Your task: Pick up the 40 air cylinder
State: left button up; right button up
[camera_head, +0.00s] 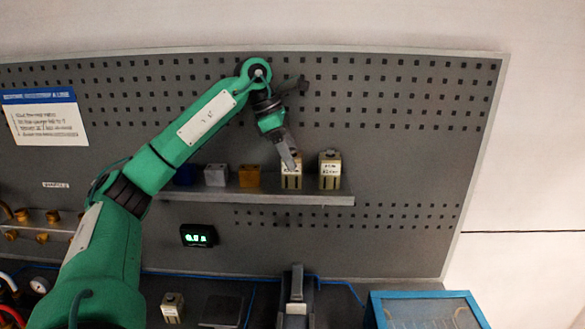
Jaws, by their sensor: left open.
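Two small beige air cylinders with white labels stand upright near the right end of the grey wall shelf (230,196). The left cylinder (291,183) is partly hidden by my left gripper; the right cylinder (330,171) is in plain view. The label print is too small to read surely, so I cannot tell which is the 40. My left gripper (291,163) points down at the top of the left cylinder, its jaws open. I cannot tell whether it touches it. A similar labelled block (172,307) stands on the bench below. My right gripper is not in view.
A pegboard rises behind. Below are a lit green display (198,236), a dark upright fixture (296,290) and a blue-framed tray (378,309). Brass fittings sit at left.

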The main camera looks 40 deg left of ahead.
aim_at(293, 179)
pick_arm(q)
jog(key=p+x, duration=0.1)
jog(key=x, duration=0.2)
jog(key=shift+a+f, duration=0.1)
jog(key=shift+w+f+p, duration=0.15)
jog(key=shift+f+p, duration=0.15)
jog(key=shift+f, duration=0.1)
jog(key=c, duration=1.4)
